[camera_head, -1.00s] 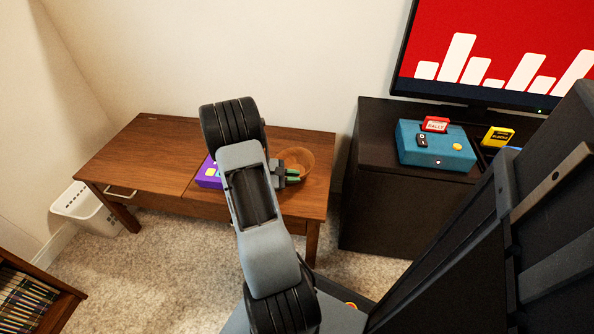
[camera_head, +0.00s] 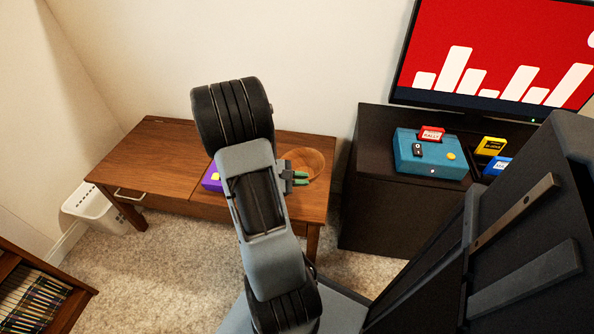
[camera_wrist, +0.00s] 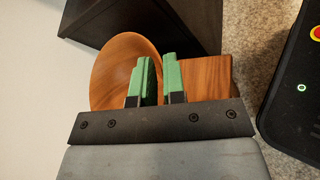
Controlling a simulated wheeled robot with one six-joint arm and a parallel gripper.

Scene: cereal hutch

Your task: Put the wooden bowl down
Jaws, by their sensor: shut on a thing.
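The wooden bowl (camera_head: 306,160) is round and brown. In the head view it shows over the right end of the wooden table (camera_head: 160,160). My gripper (camera_head: 301,178) is shut on the bowl's near rim with its green fingers. In the wrist view the bowl (camera_wrist: 118,66) opens at the left, and my gripper's two green fingers (camera_wrist: 160,80) stand at its right side with a narrow gap between them. The table top (camera_wrist: 206,77) shows right of the fingers. I cannot tell whether the bowl's base touches the table.
A purple box (camera_head: 211,178) lies on the table, partly behind my arm. A dark cabinet (camera_head: 375,205) stands to the right, bearing a teal box (camera_head: 430,160), small red, yellow and blue boxes and a screen (camera_head: 500,50). A white basket (camera_head: 95,205) is on the floor at left.

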